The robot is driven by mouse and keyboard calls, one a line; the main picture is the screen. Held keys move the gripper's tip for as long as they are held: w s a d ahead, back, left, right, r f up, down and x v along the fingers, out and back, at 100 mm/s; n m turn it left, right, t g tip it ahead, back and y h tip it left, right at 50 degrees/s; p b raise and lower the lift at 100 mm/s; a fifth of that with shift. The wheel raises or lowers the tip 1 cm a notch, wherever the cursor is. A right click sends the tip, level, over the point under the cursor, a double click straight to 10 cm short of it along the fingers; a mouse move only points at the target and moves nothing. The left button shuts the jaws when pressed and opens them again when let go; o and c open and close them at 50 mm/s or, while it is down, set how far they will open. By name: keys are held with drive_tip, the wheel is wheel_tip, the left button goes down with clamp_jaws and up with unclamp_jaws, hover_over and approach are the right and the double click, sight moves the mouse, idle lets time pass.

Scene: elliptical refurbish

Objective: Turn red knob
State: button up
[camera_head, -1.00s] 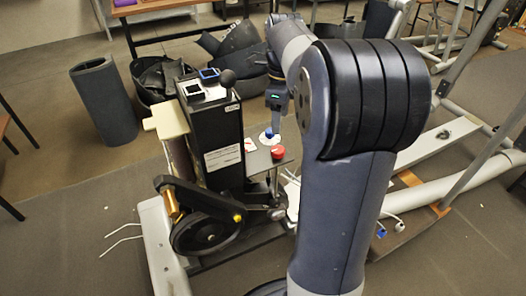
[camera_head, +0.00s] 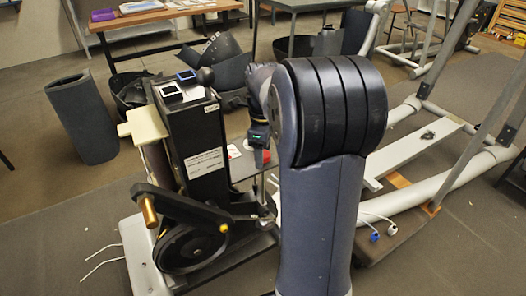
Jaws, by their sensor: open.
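The red knob (camera_head: 263,158) sits on a small grey shelf (camera_head: 242,172) beside the tall black box of the elliptical machine. It is partly covered by my gripper (camera_head: 260,150), which is directly above or in front of it. The fingers are small and mostly hidden, and I cannot tell whether they touch the knob. The blue knob on its white disc is hidden behind my gripper and arm.
The black box (camera_head: 195,140) carries small screens and a black ball-topped lever on top. A flywheel (camera_head: 185,240) is below it. White frame tubes lie to the right, with a blue-tipped cable (camera_head: 375,238). A grey cylinder (camera_head: 82,118) stands at left.

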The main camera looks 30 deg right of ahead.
drive_tip(key=c, duration=1)
